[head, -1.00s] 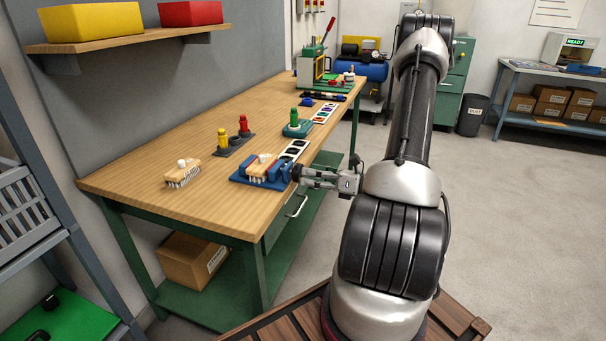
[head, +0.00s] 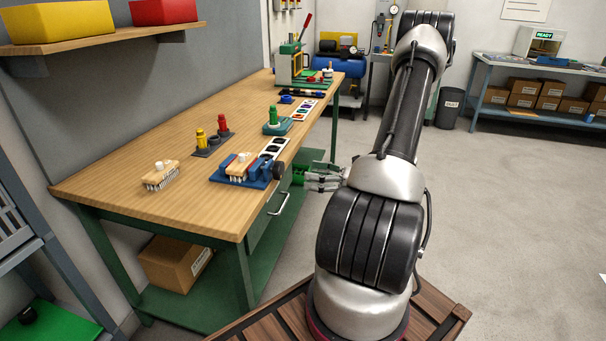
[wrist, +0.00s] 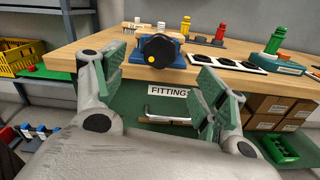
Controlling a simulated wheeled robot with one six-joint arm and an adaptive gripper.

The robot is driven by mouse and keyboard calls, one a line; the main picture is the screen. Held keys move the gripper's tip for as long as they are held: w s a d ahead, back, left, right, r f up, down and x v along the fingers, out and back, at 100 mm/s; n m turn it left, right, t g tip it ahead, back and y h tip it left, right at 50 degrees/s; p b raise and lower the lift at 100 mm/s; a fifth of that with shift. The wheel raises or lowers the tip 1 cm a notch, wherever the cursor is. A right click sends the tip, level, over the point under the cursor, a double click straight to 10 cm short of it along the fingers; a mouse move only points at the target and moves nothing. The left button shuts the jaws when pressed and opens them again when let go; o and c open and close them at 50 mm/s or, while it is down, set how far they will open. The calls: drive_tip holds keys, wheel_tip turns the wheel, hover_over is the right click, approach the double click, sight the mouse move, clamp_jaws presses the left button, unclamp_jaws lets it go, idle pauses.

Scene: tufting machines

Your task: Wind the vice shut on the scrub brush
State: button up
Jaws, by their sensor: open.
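The blue vice (head: 262,180) sits at the bench's front edge, with a wooden scrub brush (head: 240,163) lying between its jaws, bristles down. I cannot tell whether both jaws touch the brush. The vice's dark round knob (head: 279,170) faces my gripper (head: 310,180). In the wrist view the knob (wrist: 160,47) is ahead of my gripper (wrist: 163,78), above the middle of the gap between its fingers. My gripper is open and empty, its green pads wide apart and clear of the knob. The vice body hides most of the brush there.
Another brush (head: 160,175) lies on the bench to the left. Yellow and red pegs (head: 207,140), a green peg on a teal base (head: 275,120) and a strip of dark discs (head: 273,148) stand near the vice. A drawer labelled FITTINGS (wrist: 168,92) is below the bench edge.

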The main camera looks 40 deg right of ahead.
sight(282, 170)
drive_tip(key=w+a+n, duration=0.1)
drive_tip(key=w+a, duration=0.3)
drive_tip(key=w, duration=0.1)
drive_tip(key=w+a+n, duration=0.1)
drive_tip(key=w+a, duration=0.1)
drive_tip(key=shift+w+n, duration=0.25)
drive_tip(key=shift+n, duration=0.05)
drive_tip(key=c, duration=1)
